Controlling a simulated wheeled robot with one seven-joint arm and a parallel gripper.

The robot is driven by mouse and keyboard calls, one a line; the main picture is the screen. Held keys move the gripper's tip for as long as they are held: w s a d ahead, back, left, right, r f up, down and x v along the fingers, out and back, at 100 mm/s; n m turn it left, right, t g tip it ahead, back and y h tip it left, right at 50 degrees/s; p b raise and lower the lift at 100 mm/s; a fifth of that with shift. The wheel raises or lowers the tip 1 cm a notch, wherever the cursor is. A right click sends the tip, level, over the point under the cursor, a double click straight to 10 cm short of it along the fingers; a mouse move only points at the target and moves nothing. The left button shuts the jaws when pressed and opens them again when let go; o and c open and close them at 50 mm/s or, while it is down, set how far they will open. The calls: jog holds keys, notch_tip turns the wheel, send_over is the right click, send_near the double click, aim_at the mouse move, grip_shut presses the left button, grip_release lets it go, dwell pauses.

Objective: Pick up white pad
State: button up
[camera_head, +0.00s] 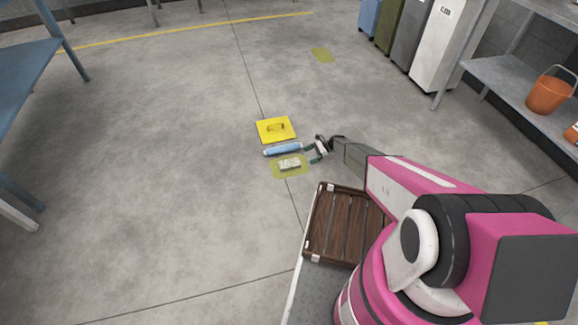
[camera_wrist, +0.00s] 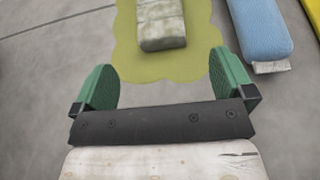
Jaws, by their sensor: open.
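The white pad (camera_head: 290,164) lies on a yellow-green stain (camera_head: 279,174) on the concrete floor. In the wrist view the pad (camera_wrist: 161,22) is a pale, mottled block at the top centre, cut off by the frame edge, with the stain (camera_wrist: 130,62) around it. My gripper (camera_head: 313,151) is just right of the pad in the head view. In the wrist view its two green fingers (camera_wrist: 160,78) are apart with nothing between them, and the pad is beyond their tips.
A slatted wooden crate (camera_head: 343,222) is in front. Another stain (camera_head: 322,55) lies farther back. Open floor extends left.

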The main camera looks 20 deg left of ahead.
aim_at(297, 161)
jog(key=x, duration=0.9)
jog(key=c, duration=1)
jog(key=shift+c, duration=0.2)
jog(key=shift+r, duration=0.1)
